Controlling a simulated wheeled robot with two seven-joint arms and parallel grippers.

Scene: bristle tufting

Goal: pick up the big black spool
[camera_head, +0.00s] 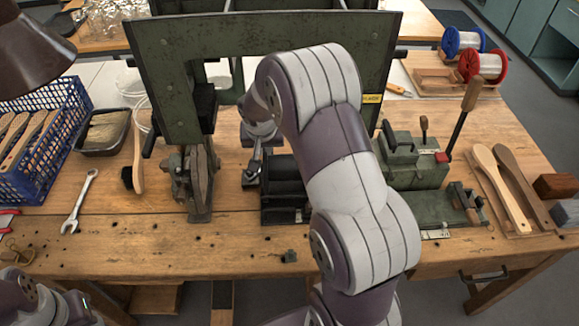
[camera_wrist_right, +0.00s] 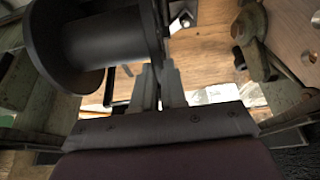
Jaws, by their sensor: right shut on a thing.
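The big black spool (camera_wrist_right: 95,42) fills the upper left of the right wrist view, with its wide flanges and dark drum. In the head view, a black cylindrical body that looks like the spool (camera_head: 283,172) shows just left of my right arm, partly hidden by it. My right gripper (camera_head: 252,172) is at its left side. In the wrist view, the fingers of my right gripper (camera_wrist_right: 162,85) are close together at the spool's right flange, shut on its edge. The left gripper is out of view; only part of my left arm shows at the lower left.
A green machine frame (camera_head: 160,62) stands around and behind the right gripper. A metal clamp-like fixture (camera_head: 196,180) stands to its left and a green machine block (camera_head: 412,165) to its right. A wrench (camera_head: 79,202) and a blue crate (camera_head: 62,150) are at left. The front table strip is mostly clear.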

